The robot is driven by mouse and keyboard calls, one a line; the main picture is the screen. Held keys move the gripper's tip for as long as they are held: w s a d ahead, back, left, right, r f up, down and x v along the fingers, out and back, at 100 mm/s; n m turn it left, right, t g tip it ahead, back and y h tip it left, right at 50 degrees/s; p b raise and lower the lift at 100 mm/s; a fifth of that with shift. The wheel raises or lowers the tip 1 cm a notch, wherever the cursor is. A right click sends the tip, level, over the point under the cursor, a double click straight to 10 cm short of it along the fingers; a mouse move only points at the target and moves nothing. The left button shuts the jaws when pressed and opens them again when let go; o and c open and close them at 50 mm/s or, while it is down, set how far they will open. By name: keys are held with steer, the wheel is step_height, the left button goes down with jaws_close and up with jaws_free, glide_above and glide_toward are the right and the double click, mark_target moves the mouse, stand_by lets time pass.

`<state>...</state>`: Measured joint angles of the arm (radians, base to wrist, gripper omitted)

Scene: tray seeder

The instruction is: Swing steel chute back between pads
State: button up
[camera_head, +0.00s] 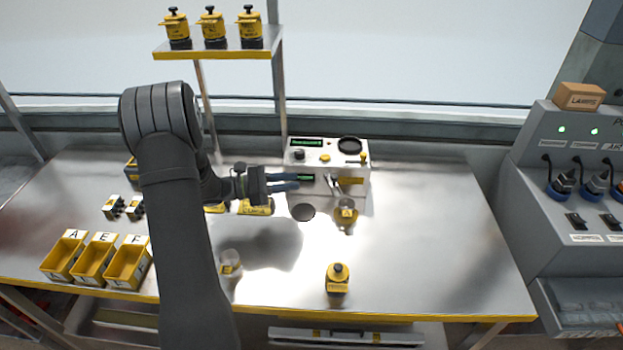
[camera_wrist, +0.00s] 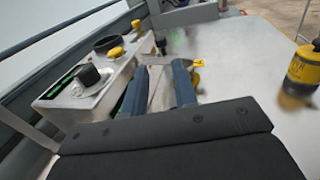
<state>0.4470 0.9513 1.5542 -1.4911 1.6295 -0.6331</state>
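The seeder (camera_head: 300,156) is a pale box with green displays, a black round hopper and yellow knobs. It stands at the back of the bench, and on the left in the wrist view (camera_wrist: 70,112). The steel chute (camera_head: 333,184) is a small tilted metal piece at its front. In the wrist view the chute (camera_wrist: 156,60) lies just beyond my fingertips, with a yellow piece near its right end. My gripper (camera_head: 306,182) points right, close to the seeder's front. Its two fingers (camera_wrist: 160,78) are apart with nothing visible between them. I cannot make out the pads clearly.
Another yellow jar (camera_head: 338,278) stands near the front edge, and a clear cup (camera_head: 230,262) is beside my arm. Yellow bins (camera_head: 93,262) are at left. The right side of the bench is clear.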

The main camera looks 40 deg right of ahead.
steer(key=shift+v, duration=2.2)
steer(key=shift+s+d+m, duration=0.2)
steer(key=shift+s+m, duration=0.05)
steer(key=shift+m, duration=0.15)
steer(key=c, duration=0.6)
steer(key=s+d+m+y, duration=0.1)
steer(key=m+y, duration=0.1)
steer(key=s+d+m+y, duration=0.2)
steer(key=m, duration=0.1)
steer(key=s+d+m+y, duration=0.1)
steer(key=s+m+y, duration=0.1)
steer(key=m, duration=0.1)
steer(key=shift+s+d+r, duration=0.15)
steer(key=shift+s+r, duration=0.05)
steer(key=shift+r, duration=0.2)
jaws_close()
step_height(320, 180, up, 10)
steer(key=m+t+y, duration=0.6)
steer(key=m+t, duration=0.3)
steer(key=m, duration=1.2)
glide_above(332, 182)
steer(key=x, duration=0.9)
steer(key=shift+w+d+f, duration=0.1)
steer(key=shift+d+f, duration=0.05)
steer(key=shift+f, duration=0.05)
